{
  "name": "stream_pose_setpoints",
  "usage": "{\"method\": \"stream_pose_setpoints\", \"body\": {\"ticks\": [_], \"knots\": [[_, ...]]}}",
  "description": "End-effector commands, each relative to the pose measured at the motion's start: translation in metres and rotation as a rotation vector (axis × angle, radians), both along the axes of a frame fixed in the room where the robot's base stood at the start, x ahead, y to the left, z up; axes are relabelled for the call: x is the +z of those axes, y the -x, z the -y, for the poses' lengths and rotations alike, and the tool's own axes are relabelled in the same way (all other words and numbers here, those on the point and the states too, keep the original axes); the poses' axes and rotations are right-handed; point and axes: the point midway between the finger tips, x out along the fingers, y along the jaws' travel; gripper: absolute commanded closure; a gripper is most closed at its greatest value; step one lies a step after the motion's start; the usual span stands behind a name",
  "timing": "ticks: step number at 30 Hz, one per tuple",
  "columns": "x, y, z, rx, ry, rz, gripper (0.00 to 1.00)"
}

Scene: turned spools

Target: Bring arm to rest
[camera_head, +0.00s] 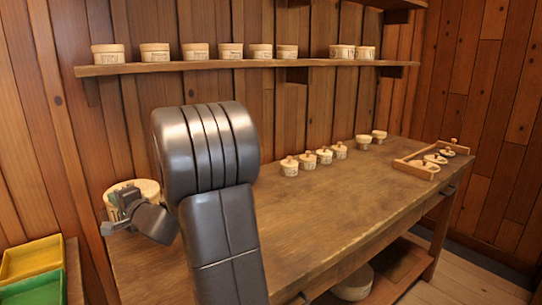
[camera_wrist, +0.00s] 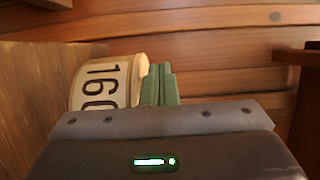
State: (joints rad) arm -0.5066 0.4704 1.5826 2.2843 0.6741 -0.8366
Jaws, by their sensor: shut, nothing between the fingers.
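My gripper (camera_head: 124,197) is at the left end of the workbench, beyond my bent arm in the head view. Its green fingers (camera_wrist: 158,85) are together in the wrist view, with nothing between them. A pale round container (camera_head: 148,188) stands close behind the gripper. In the wrist view this container (camera_wrist: 104,86) carries dark digits that read about "160" and sits just left of the fingers. I cannot tell whether they touch. My arm hides part of the bench.
The wooden workbench (camera_head: 300,215) carries several small lidded pots (camera_head: 308,161) and two open cups (camera_head: 370,138) at the back. A wooden tray (camera_head: 418,170) with spools lies at the right end. A wall shelf (camera_head: 230,64) holds several labelled tubs. Yellow (camera_head: 32,258) and green bins (camera_head: 35,290) stand lower left.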

Motion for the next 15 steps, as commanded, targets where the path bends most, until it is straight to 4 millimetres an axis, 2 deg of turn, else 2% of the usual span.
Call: {"method": "stream_pose_setpoints", "body": {"ticks": [1, 15], "knots": [[0.002, -0.009, 0.009, -0.006, 0.001, 0.000, 1.00], [0.002, -0.073, 0.078, -0.005, 0.000, 0.000, 1.00]]}}
